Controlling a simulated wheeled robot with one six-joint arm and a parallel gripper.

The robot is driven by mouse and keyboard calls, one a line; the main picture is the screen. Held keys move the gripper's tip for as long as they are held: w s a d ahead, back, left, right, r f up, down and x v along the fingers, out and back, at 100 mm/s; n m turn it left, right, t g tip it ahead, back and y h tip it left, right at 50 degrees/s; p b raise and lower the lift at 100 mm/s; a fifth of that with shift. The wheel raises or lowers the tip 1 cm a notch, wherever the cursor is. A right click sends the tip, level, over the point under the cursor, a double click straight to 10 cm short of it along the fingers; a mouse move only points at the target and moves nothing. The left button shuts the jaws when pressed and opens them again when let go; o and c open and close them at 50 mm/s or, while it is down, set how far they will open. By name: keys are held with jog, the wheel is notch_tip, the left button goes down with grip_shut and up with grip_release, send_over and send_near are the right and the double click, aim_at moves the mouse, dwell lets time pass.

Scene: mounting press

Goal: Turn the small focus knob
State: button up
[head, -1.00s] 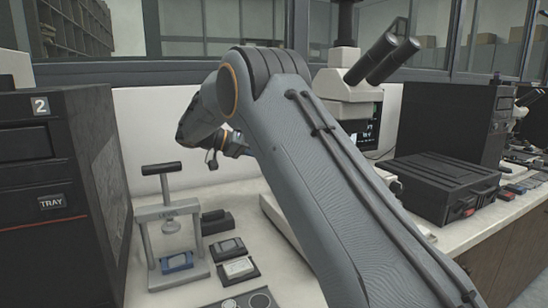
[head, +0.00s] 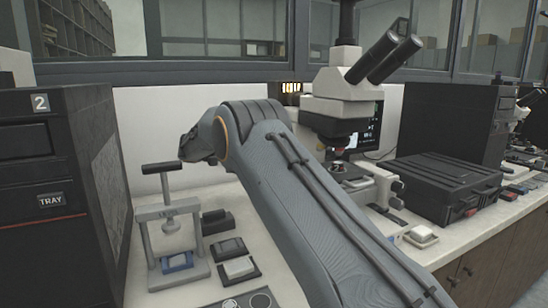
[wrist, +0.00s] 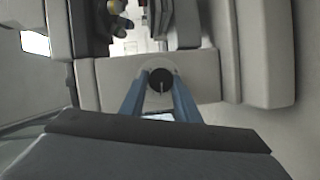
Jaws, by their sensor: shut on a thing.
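The small focus knob (wrist: 160,81) is a dark round knob with a pale line on its face. It sits on the light side of the microscope base (wrist: 112,84) in the wrist view. The two blue fingers of my gripper (wrist: 162,76) reach to it, one on each side, and are shut on it. In the head view the white microscope (head: 345,108) with black eyepieces stands behind my arm. My arm hides the gripper and the gripped knob there. Other knobs (head: 397,187) show on the microscope's right side.
A small mounting press (head: 172,225) stands at the left by a dark cabinet (head: 50,190) marked 2. Small dark holders (head: 228,248) lie beside it. A black case (head: 440,187) stands right of the microscope, with a small white-topped dish (head: 421,235) in front.

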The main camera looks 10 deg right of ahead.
dwell(0.4)
jog(key=o, duration=1)
jog(key=shift+o, duration=0.2)
jog(key=shift+r, duration=0.1)
